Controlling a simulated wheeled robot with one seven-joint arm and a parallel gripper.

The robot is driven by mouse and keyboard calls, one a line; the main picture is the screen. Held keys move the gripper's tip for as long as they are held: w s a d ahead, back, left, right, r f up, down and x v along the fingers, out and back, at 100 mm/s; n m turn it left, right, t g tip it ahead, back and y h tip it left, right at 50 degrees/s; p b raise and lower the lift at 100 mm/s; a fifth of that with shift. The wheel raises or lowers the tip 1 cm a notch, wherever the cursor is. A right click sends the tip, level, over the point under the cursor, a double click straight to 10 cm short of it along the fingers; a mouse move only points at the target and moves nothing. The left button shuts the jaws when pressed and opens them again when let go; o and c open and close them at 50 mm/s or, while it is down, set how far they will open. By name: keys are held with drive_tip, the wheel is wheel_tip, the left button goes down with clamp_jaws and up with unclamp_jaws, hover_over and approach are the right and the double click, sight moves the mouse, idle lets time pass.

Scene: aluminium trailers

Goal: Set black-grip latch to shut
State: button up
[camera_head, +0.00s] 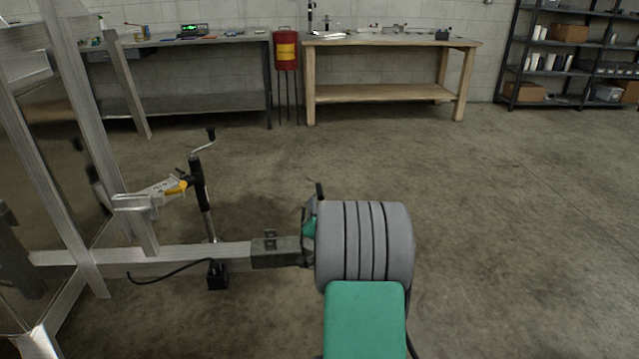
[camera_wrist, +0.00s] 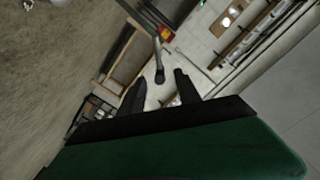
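My gripper (camera_wrist: 160,83) is open, its two black fingers apart in the wrist view. A grey rod with a black end (camera_wrist: 160,75) shows between the fingertips there. I cannot tell whether it is the black-grip latch or the jack's crank, or how far off it is. In the head view the trailer's grey coupler (camera_head: 272,250) sits at the right end of the aluminium tongue, with a small upright fitting on top. My gripper is beside the coupler's right end, largely hidden by my grey and green arm. The latch's position cannot be made out.
A black jack (camera_head: 202,195) with a crank stands by the tongue (camera_head: 180,255). A yellow-ended metal fitting (camera_head: 165,188) is left of it. A black cable hangs below the tongue. The right floor is clear.

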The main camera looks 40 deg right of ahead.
sight(319, 191)
drive_tip(key=x, duration=0.2)
drive_tip(key=b+x, duration=0.1)
drive_tip(key=x, duration=0.4)
drive_tip(key=shift+w+d+r+b, duration=0.15)
drive_tip(key=shift+d+r+b, duration=0.2)
drive_tip(key=shift+d, duration=0.2)
drive_tip(key=shift+c, duration=0.3)
clamp_jaws()
idle(0.5)
